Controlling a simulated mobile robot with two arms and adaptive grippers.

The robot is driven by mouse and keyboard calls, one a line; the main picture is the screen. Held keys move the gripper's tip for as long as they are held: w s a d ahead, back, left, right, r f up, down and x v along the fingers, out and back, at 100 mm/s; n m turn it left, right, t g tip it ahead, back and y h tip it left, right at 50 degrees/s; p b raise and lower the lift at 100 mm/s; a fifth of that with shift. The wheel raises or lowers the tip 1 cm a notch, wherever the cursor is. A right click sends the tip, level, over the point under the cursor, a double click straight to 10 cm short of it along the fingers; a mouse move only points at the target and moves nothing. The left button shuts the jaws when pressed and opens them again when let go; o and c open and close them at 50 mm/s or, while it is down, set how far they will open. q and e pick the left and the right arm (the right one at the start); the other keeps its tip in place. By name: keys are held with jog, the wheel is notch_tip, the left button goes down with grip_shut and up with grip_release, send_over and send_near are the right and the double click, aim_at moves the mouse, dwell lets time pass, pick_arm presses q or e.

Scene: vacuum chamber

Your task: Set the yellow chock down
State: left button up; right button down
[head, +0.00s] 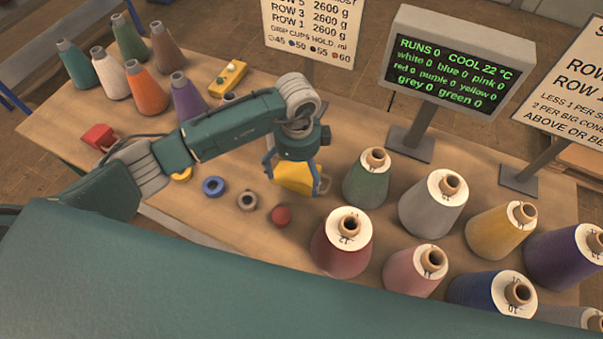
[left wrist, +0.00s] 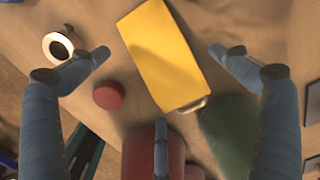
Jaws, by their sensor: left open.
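In the left wrist view the chock (left wrist: 165,60) lies tilted between the spread fingers of my left gripper (left wrist: 158,54), with visible gaps on both sides. The gripper is open. Part of the chock's top is hidden by the gripper in the head view. My right gripper is not in view.
A green cone (head: 366,180) and a dark red cone (head: 341,245) stand close by. A screen (head: 450,65) stands behind.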

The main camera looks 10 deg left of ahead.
aim_at(297, 176)
pick_arm(q)
jog(key=shift+s+a+f, duration=0.1)
jog(key=shift+a+f, duration=0.05)
jog(key=shift+f, duration=1.4)
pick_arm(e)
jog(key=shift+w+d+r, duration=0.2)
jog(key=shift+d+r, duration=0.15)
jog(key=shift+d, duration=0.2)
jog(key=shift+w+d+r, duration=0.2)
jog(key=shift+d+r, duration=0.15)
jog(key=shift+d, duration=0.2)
pick_arm(q)
jog(key=shift+c, duration=0.5)
jog(key=c, duration=1.3)
jog(key=shift+r, duration=0.1)
jog(key=c, duration=0.4)
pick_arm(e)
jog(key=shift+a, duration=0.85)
